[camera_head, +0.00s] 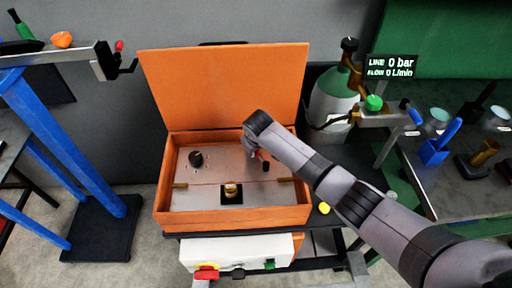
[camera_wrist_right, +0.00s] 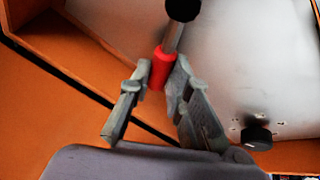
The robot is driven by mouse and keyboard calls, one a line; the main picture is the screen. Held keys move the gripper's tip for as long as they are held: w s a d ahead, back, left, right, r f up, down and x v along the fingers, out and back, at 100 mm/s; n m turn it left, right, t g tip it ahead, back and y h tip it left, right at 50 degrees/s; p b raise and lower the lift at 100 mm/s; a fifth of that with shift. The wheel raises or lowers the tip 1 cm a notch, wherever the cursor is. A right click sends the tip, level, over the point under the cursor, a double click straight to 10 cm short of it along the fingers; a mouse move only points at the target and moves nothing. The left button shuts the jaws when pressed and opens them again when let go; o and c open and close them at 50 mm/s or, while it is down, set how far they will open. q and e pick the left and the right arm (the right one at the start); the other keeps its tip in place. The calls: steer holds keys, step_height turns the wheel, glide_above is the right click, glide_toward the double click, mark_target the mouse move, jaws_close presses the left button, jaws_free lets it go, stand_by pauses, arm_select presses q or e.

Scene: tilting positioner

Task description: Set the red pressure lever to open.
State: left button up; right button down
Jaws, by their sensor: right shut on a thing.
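The red pressure lever (camera_wrist_right: 162,68) shows in the right wrist view as a red sleeve on a metal rod, with a black round part at the rod's upper end. It is between the two fingers of my right gripper (camera_wrist_right: 167,85), which is shut on the red sleeve. In the head view a little of the red lever (camera_head: 259,153) shows beside my right gripper (camera_head: 257,156), over the right part of the metal panel (camera_head: 215,170) in the orange box. My wrist hides much of the lever there. My left gripper is in neither view.
The orange box (camera_head: 163,219) has its lid (camera_head: 225,85) raised behind my right arm. A black knob (camera_head: 196,159) and a brass part (camera_head: 232,190) sit on the panel.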

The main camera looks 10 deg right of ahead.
steer(key=shift+w+d+m+h+p, duration=0.25)
steer(key=shift+d+m+h, duration=0.2)
steer(key=shift+m, duration=0.45)
steer(key=c, duration=1.5)
jaws_free()
steer(key=v, duration=1.2)
